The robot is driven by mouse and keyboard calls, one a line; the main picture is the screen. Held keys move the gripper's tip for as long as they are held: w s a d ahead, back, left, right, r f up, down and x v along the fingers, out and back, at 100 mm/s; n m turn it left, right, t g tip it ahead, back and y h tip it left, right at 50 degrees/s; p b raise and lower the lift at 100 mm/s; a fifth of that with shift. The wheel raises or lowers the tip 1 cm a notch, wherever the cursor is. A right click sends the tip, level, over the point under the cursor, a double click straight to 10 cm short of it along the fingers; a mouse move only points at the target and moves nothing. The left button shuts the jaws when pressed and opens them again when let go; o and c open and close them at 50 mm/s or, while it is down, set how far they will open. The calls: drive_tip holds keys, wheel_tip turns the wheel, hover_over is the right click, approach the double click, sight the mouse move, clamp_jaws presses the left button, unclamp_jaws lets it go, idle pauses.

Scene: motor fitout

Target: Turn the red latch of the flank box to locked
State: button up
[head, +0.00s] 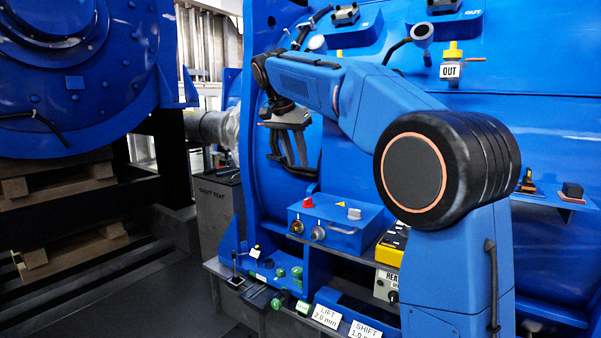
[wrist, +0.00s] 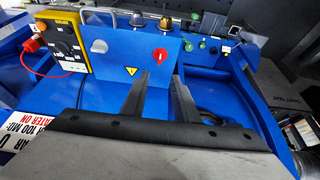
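The flank box (head: 345,238) is a blue box below my arm in the head view. Its red latch (head: 308,203) sits on top at the left, with a whitish latch (head: 354,213) to its right. In the wrist view the red latch (wrist: 160,55) is a red disc with a pale mark, just beyond my fingertips, and the whitish latch (wrist: 99,47) is to its left. I cannot tell the latch's setting. My gripper (head: 289,164) hangs above the box, fingers down. In the wrist view my gripper (wrist: 160,77) is open and empty, its two dark fingers apart, not visibly touching the latch.
A yellow control unit (head: 391,248) stands right of the box. Brass and grey fittings (head: 297,227) are on the box front. Several green knobs (head: 297,272) lie lower on the ledge. A blue frame wall stands close behind my gripper.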

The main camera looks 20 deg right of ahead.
drive_tip(key=shift+v, duration=1.55)
drive_tip(key=s+d+f+n+y, duration=0.1)
drive_tip(key=s+d+f+n, duration=0.1)
drive_tip(key=s+f, duration=0.35)
drive_tip(key=s+d+f+n, duration=0.1)
drive_tip(key=s+f+n, duration=0.1)
drive_tip(key=s, duration=0.6)
drive_tip(key=s+d+f+n+y, duration=0.1)
drive_tip(key=s+d+f+n, duration=0.15)
drive_tip(key=s, duration=0.45)
drive_tip(key=s+f+n+t+y, duration=0.1)
drive_tip(key=s+f+n, duration=0.3)
drive_tip(key=s+f, duration=1.7)
wheel_tip(320, 180, down, 3)
drive_tip(key=shift+a+r+t+y, duration=0.2)
drive_tip(key=shift+a+t+y, duration=0.1)
drive_tip(key=shift+t, duration=0.2)
drive_tip(key=shift+s, duration=0.15)
